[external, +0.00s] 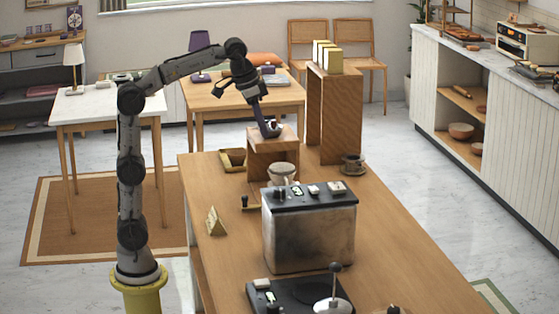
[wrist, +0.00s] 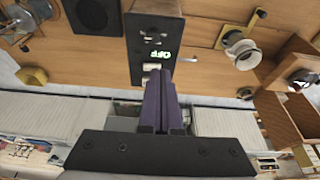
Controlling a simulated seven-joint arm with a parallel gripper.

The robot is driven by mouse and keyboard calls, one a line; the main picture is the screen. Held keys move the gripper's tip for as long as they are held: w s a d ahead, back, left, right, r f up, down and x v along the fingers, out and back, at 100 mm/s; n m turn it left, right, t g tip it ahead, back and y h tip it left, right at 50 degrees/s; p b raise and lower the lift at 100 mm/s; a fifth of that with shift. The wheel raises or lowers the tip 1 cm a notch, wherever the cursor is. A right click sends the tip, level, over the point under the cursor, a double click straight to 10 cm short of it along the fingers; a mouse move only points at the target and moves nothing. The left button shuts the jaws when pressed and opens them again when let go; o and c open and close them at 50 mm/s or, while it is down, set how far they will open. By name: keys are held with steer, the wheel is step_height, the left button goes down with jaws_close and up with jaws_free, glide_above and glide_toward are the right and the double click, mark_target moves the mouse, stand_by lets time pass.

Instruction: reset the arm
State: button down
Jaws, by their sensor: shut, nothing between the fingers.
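My gripper (external: 270,129) is at the end of my raised, bent arm and points down. In the external view it appears at the top of a small wooden stand (external: 261,145); I cannot tell whether it touches it. In the wrist view the fingers (wrist: 161,78) are together with nothing between them. My arm stands on a yellow pedestal beside the left side of the wooden cart.
A boxy machine (external: 309,235) with a lit display stands on the cart (external: 400,262). A white dripper (external: 281,173), a dark cup (external: 352,163) and a small tray (external: 232,160) are near the stand. A taller wooden stand (external: 340,115) holds yellow packages (external: 328,55).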

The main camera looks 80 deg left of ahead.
steer(key=s+f, duration=0.3)
steer(key=s, duration=0.7)
steer(key=s+f+t, duration=0.1)
steer(key=s+f, duration=0.4)
steer(key=f, duration=0.3)
steer(key=s+f+t, duration=0.1)
steer(key=s+f, duration=0.4)
steer(key=f, duration=0.4)
steer(key=shift+s+a, duration=0.15)
steer(key=shift+s, duration=0.1)
